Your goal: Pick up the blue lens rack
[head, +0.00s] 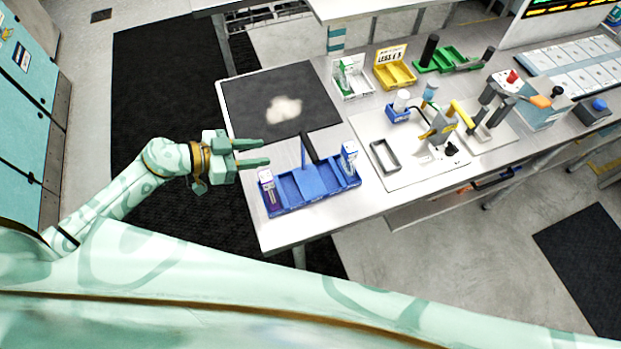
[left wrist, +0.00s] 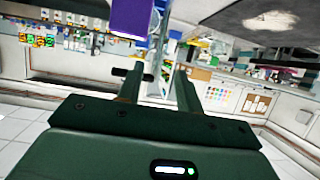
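The blue lens rack (head: 328,198) sits near the front left corner of the grey bench in the head view. It is a low compartmented tray with a blue upright in its middle and a dark bar (head: 311,148) by the upright's top. A small white and purple box (head: 267,190) stands at its left end and a white and blue box (head: 349,155) at its right end. My left gripper (head: 268,152) is open and empty, left of the upright and apart from it. Its spread fingers also show in the left wrist view (left wrist: 159,92). My right gripper is out of view.
A dark mat (head: 260,95) with a pale patch lies behind the rack. White (head: 352,87), yellow (head: 393,70) and green (head: 447,60) trays stand farther back. A light plate (head: 385,176) with a dark frame and tools lies to the right.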

